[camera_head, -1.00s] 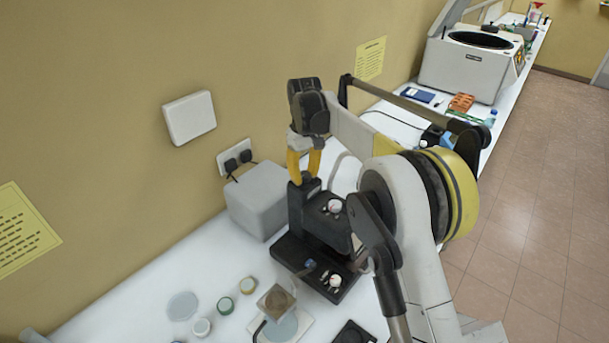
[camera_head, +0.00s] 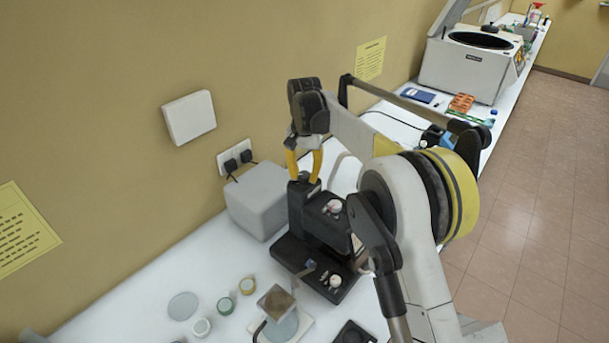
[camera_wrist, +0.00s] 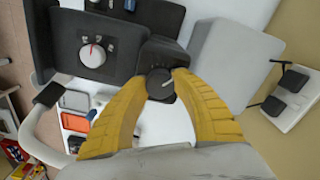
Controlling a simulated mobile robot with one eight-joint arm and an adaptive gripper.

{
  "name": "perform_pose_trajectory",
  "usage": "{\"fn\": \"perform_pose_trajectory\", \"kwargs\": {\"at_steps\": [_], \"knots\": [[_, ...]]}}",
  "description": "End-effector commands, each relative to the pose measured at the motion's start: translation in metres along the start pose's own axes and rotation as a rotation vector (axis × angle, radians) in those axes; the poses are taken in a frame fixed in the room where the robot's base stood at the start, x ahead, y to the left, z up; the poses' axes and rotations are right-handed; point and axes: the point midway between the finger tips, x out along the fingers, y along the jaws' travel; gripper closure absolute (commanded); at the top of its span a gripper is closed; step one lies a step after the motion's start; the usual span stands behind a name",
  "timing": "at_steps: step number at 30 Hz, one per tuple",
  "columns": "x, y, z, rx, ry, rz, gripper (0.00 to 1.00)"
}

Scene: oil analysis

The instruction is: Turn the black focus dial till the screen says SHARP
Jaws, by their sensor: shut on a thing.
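My gripper (camera_wrist: 160,84) has two yellow fingers, and in the wrist view they are closed on either side of the round black focus dial (camera_wrist: 159,82). A white mark shows on the dial's face. The dial sits on top of a black instrument (camera_wrist: 110,20). No screen reading is legible in either view.
A white-and-red knob (camera_wrist: 92,55) on the instrument is close to the dial. A grey box (camera_head: 255,207) stands beside the instrument, near wall sockets (camera_head: 234,157). Small jars (camera_head: 225,305) and a plate (camera_head: 183,306) lie on the white bench in front.

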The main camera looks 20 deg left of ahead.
Motion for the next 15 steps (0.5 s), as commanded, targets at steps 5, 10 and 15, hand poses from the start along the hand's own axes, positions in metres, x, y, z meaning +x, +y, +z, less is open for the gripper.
{"fn": "perform_pose_trajectory", "kwargs": {"at_steps": [5, 10, 15], "knots": [[0.0, 0.0, 0.0, 0.096, 0.0, 0.0, 0.99], [0.0001, 0.0, 0.0, 0.155, 0.0, 0.0, 0.99], [0.0001, 0.0, 0.0, 0.183, 0.0, 0.0, 0.99]]}}
